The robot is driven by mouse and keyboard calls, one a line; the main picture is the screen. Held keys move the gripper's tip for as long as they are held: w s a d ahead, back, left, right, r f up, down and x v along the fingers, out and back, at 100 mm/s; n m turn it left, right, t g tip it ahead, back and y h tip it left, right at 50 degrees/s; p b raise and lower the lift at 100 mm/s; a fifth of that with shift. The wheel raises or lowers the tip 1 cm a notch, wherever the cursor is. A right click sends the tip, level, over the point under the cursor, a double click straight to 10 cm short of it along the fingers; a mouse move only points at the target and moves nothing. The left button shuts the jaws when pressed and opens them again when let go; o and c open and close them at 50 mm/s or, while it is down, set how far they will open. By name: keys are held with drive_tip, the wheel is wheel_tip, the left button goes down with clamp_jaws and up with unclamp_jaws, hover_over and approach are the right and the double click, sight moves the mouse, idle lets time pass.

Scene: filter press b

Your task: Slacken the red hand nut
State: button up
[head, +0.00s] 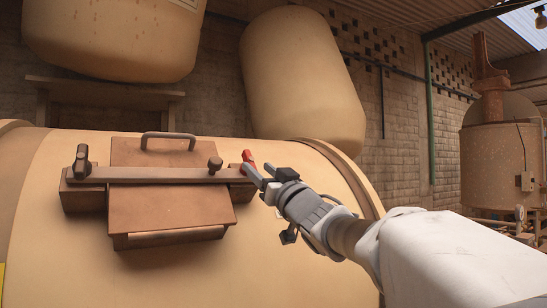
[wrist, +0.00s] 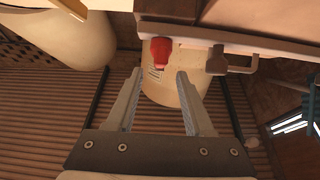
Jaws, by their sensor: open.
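The red hand nut (head: 247,156) sits at the right end of a brown clamp bar (head: 150,174) that lies across a hatch on a cream tank. In the wrist view the red nut (wrist: 160,52) shows at top centre, just beyond and between the fingertips. My gripper (head: 260,172) reaches in from the right, its fingertips close to the nut. In the wrist view my gripper (wrist: 159,72) is open with nothing between its fingers. Contact with the nut cannot be told; one finger partly covers its lower part in the head view.
The brown hatch plate (head: 170,208) has a loop handle (head: 168,134). A brown knob (head: 215,163) stands on the bar left of the nut, and a dark knob (head: 82,160) at its left end. The cream tank (head: 290,270) curves below. More tanks stand behind.

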sight(252, 162)
drive_tip(key=shift+p+x, duration=0.75)
drive_tip(key=shift+x, duration=2.3)
clamp_jaws()
